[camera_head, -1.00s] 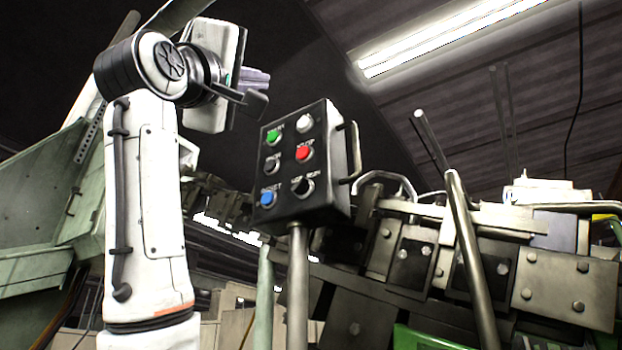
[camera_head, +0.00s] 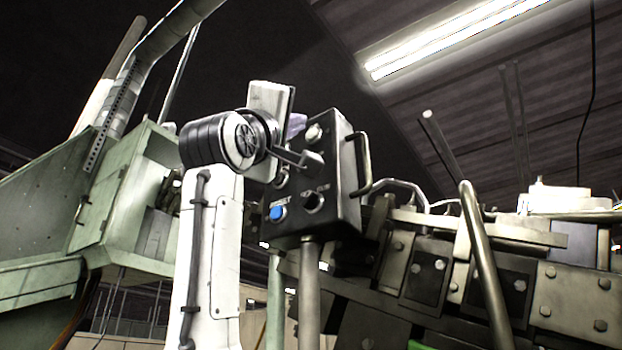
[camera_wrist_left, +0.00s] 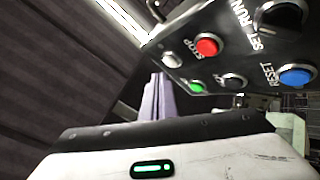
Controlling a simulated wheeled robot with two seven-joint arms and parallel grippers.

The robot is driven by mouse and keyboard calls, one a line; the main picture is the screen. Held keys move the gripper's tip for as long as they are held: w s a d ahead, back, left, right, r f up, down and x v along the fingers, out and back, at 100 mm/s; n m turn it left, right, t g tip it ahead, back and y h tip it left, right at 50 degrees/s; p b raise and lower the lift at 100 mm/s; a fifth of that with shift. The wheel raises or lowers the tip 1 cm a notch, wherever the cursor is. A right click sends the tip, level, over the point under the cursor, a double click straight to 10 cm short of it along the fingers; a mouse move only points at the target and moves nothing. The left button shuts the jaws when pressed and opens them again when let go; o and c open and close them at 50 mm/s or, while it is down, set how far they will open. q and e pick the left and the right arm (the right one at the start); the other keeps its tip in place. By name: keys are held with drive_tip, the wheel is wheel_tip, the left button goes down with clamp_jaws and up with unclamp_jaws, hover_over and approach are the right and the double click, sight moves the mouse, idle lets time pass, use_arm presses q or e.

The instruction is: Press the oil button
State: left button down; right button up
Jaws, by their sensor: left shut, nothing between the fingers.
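The dark control box (camera_head: 338,190) stands on a grey post, its button face partly hidden by my left arm in the head view. It bears a white button (camera_head: 314,132), a blue RESET button (camera_head: 277,213), a SET/RUN selector (camera_head: 313,200) and a partly hidden dark button (camera_head: 281,178). The left wrist view also shows the red STOP button (camera_wrist_left: 207,45) and green button (camera_wrist_left: 197,87). I cannot read which is labelled oil. My left gripper (camera_head: 297,125), with pale purple fingers (camera_wrist_left: 158,100), is shut and empty, close to the box's upper face. Contact cannot be told.
A curved handle (camera_head: 362,165) sticks out from the box's right side. Bolted machine plates and a slanted metal bar (camera_head: 485,260) fill the right. A green machine housing (camera_head: 120,195) stands at left. Open space lies above the box.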

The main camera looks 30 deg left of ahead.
use_arm(q)
drive_tip(key=shift+w, duration=0.25)
use_arm(e)
drive_tip(key=shift+s+d+f, duration=0.1)
drive_tip(key=shift+s+f, duration=0.15)
drive_tip(key=shift+r, duration=0.2)
idle(0.3)
drive_tip(key=shift+f, duration=0.15)
idle(0.9)
use_arm(q)
drive_tip(key=shift+w, duration=0.1)
drive_tip(key=shift+w, duration=0.35)
use_arm(e)
drive_tip(key=shift+r, duration=0.3)
